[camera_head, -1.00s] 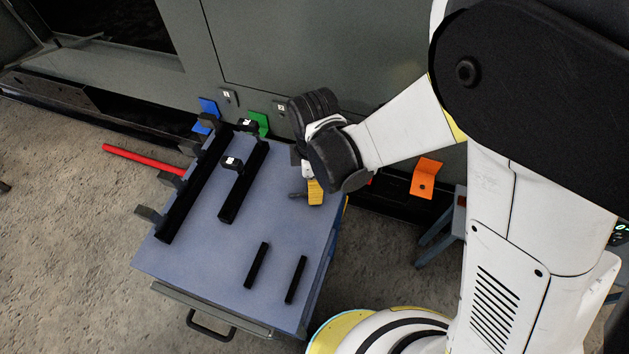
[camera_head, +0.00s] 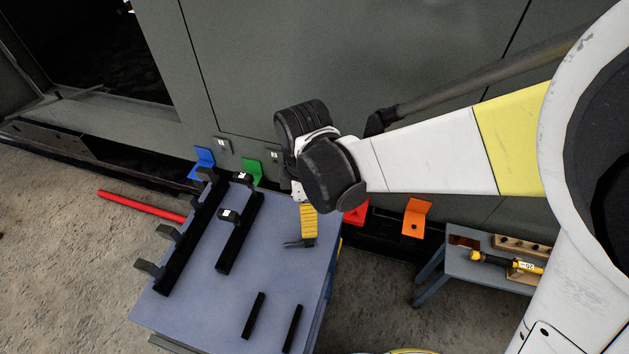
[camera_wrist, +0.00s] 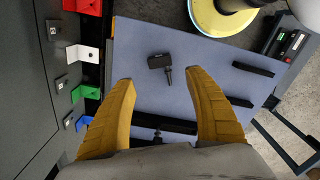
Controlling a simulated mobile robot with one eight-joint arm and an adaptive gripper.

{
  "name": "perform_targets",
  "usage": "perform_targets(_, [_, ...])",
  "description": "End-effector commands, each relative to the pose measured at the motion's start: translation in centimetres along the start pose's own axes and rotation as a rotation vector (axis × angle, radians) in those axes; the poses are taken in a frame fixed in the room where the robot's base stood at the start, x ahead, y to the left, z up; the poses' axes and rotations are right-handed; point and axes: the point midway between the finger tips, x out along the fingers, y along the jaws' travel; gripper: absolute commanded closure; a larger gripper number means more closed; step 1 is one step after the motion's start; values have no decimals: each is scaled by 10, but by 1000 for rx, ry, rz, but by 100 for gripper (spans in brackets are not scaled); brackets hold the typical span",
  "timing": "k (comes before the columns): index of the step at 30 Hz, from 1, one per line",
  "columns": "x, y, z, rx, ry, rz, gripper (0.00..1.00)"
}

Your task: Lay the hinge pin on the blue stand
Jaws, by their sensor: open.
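A small dark piece with a short pin end, which looks like the hinge pin (camera_head: 297,244), lies on the blue-grey table top near its right edge. It also shows in the wrist view (camera_wrist: 160,62), beyond and between my fingertips. My gripper (camera_head: 308,236) is open, with yellow fingers pointing down over the table beside the pin; nothing is between them. In the head view one finger hides the other. A blue angled bracket, seemingly the blue stand (camera_head: 203,160), is on the wall base at the table's far left; the wrist view shows it at lower left (camera_wrist: 83,123).
Green (camera_head: 252,170), red (camera_head: 356,214) and orange (camera_head: 417,217) brackets line the wall; a white one (camera_wrist: 82,53) shows in the wrist view. Long black bars (camera_head: 240,236) and short black bars (camera_head: 292,328) lie on the table (camera_head: 200,310). A side bench (camera_head: 462,268) holds tools.

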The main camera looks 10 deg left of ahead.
Motion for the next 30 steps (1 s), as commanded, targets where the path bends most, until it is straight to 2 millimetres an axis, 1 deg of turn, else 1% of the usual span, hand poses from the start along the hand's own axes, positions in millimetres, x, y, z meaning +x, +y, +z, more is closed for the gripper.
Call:
perform_targets(1, [-8, 0, 0, 0, 0, 0, 37])
perform_targets(3, [-14, 0, 0, 0, 0, 0, 37])
perform_targets(10, [-18, 0, 1, 6, 1, 2, 37])
perform_targets(11, [-20, 0, 3, 16, 2, 5, 37])
perform_targets(14, [-32, 1, 20, 107, 12, 31, 37])
perform_targets(17, [-56, 0, 54, 298, 37, 88, 37])
perform_targets(18, [-68, -3, 71, 397, 51, 117, 37])
perform_targets(20, [-84, -8, 98, 559, 76, 166, 37])
perform_targets(21, [-95, -12, 116, 669, 95, 199, 37])
perform_targets(22, [-102, -16, 129, 749, 109, 224, 37])
perform_targets(24, [-117, -28, 157, 936, 146, 281, 37])
perform_targets(26, [-128, -40, 180, 1094, 181, 331, 37])
perform_targets(27, [-134, -48, 195, 1198, 207, 365, 37])
perform_targets(30, [-145, -70, 226, 1435, 272, 443, 37])
